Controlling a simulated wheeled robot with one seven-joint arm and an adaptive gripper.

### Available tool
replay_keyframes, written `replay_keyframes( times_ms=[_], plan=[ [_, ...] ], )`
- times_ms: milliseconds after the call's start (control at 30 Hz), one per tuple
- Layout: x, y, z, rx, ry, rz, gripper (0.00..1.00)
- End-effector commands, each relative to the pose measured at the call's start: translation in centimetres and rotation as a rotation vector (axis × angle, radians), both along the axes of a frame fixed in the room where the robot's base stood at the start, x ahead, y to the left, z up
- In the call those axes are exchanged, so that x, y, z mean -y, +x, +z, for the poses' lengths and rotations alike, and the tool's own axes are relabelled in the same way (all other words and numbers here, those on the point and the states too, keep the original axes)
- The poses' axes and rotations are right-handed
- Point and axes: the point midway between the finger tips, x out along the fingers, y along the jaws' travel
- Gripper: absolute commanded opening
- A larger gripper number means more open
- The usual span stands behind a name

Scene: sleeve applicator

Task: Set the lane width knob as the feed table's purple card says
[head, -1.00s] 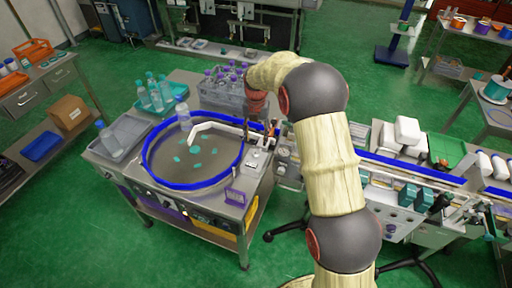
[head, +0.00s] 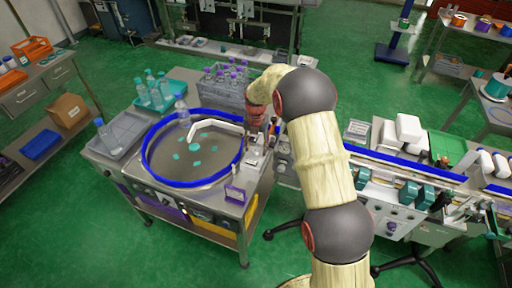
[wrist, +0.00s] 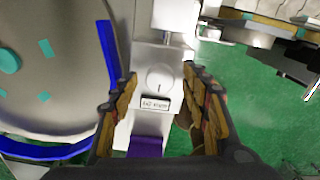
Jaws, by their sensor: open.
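A round pale knob (wrist: 159,78) sits on a light metal panel (wrist: 143,124) in the wrist view. A small label plate (wrist: 155,103) is beside it; its print is too small to read surely. A short mark shows on the knob, but its setting is unclear. My gripper (wrist: 160,88) is open, with one finger on each side of the knob and visible gaps to it. In the head view my gripper (head: 262,133) is above the panel by the round table. The purple card (head: 235,194) stands at the table's front corner; its writing is not legible. Its purple also shows in the wrist view (wrist: 146,147).
The blue-rimmed round table (head: 190,184) is left of the panel, with teal pieces and a bottle (head: 182,112) on it. A crate of bottles (head: 222,92) stands behind. The conveyor (head: 400,167) runs to the right, close to my arm.

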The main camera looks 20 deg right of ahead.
Motion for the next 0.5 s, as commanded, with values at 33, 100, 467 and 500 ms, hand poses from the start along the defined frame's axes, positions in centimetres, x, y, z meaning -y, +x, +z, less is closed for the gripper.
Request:
replay_keyframes(
  times_ms=[33,100,467,500],
  plan=[
    [0.00,0.00,0.01,0.000,0.000,0.000,0.45],
    [0.00,0.00,0.02,0.000,0.000,0.000,0.41],
    [0.00,0.00,0.03,0.000,0.000,0.000,0.21],
    [0.00,0.00,0.03,0.000,0.000,0.000,0.18]
  ],
)
